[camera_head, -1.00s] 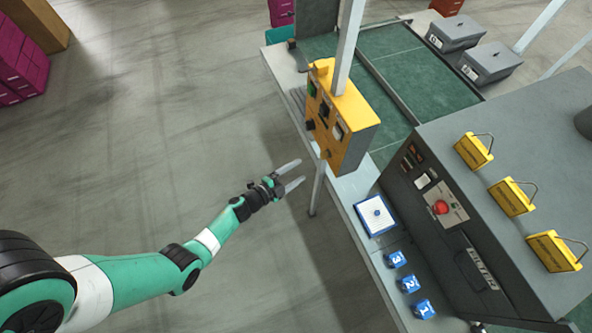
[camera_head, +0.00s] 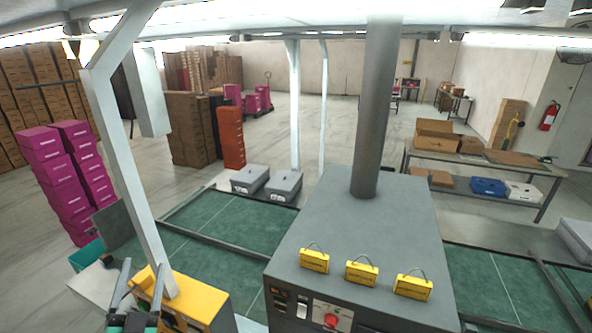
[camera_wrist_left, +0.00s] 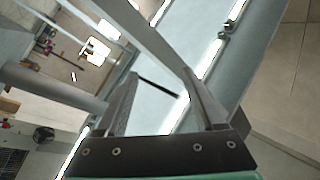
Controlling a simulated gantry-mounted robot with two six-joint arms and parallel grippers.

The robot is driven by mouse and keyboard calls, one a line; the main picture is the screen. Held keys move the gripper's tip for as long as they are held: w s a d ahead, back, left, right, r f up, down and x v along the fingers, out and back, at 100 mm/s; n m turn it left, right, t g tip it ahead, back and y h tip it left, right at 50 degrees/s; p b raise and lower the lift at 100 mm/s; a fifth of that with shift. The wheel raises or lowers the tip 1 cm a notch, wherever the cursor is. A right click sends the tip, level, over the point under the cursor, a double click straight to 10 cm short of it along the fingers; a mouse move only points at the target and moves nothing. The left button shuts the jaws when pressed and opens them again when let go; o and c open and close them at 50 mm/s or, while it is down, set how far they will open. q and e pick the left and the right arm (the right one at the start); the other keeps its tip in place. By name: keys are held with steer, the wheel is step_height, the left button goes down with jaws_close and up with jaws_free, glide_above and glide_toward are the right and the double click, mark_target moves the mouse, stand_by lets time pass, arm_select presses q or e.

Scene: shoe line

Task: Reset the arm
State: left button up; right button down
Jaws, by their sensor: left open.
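My left gripper (camera_head: 142,268) is at the lower left of the head view, in front of the yellow control box (camera_head: 192,293). Its two dark fingers point up and are apart, with nothing held. In the left wrist view the fingers (camera_wrist_left: 160,78) are also spread, with the ceiling and a pale beam behind them. The rest of the left arm is out of frame. My right gripper is in neither view.
A white post (camera_head: 128,150) rises by the yellow box. The grey machine (camera_head: 355,225) carries yellow tags (camera_head: 361,271) and a red button (camera_head: 331,321). Green conveyor surfaces (camera_head: 235,227) lie on both sides. Two grey boxes (camera_head: 284,185) stand behind.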

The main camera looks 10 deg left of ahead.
arm_select(q)
steer(key=s+d+r+n+t, duration=0.1)
steer(key=d+r+n, duration=0.1)
steer(key=r, duration=0.6)
steer(key=s+d+r+n+t, duration=0.1)
steer(key=d+r, duration=0.2)
steer(key=r, duration=0.5)
steer(key=s+d+r+t+h, duration=0.1)
steer(key=s+d+r+h, duration=0.2)
steer(key=r, duration=0.4)
steer(key=s+d+r+t+h+p, duration=0.1)
steer(key=s+d+r+t+h, duration=0.1)
steer(key=s+d+r, duration=0.4)
steer(key=s+d+r+t+h+p, duration=0.1)
steer(key=s+d+r+h, duration=0.2)
steer(key=r, duration=0.6)
steer(key=s+d, duration=0.1)
steer(key=s, duration=0.1)
steer(key=shift+s+d+t+h, duration=0.25)
steer(key=shift+s+t+h, duration=0.05)
steer(key=shift+h, duration=0.1)
